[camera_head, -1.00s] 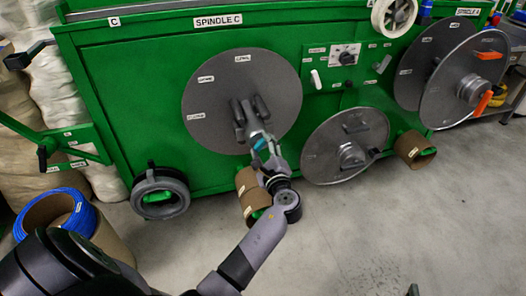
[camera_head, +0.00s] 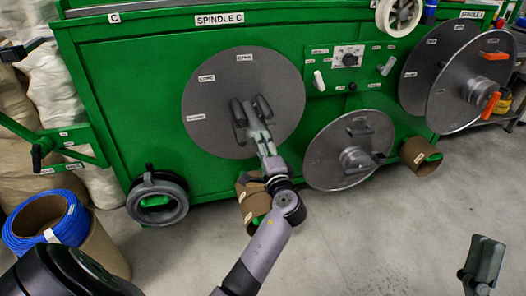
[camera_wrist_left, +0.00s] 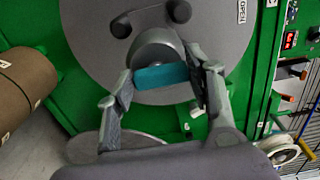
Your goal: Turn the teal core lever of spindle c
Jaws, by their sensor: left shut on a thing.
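The spindle C disc (camera_head: 215,92) is a large grey plate with small white labels on the green machine front. A grey hub with two dark knobs (camera_head: 240,118) stands at its middle; the knobs also show in the wrist view (camera_wrist_left: 180,11). The teal core lever (camera_wrist_left: 162,76) lies roughly level below the hub in the wrist view. My left gripper (camera_head: 260,133) reaches up to the hub, and in the wrist view its fingers (camera_wrist_left: 162,85) are shut on the lever from both sides. The lever is hidden in the head view. My right gripper (camera_head: 483,262) shows partly at lower right, away from the machine.
A dark ring (camera_head: 158,212) is low on the left. A blue cable coil (camera_head: 70,222) stands at far left. The floor at right is mostly clear.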

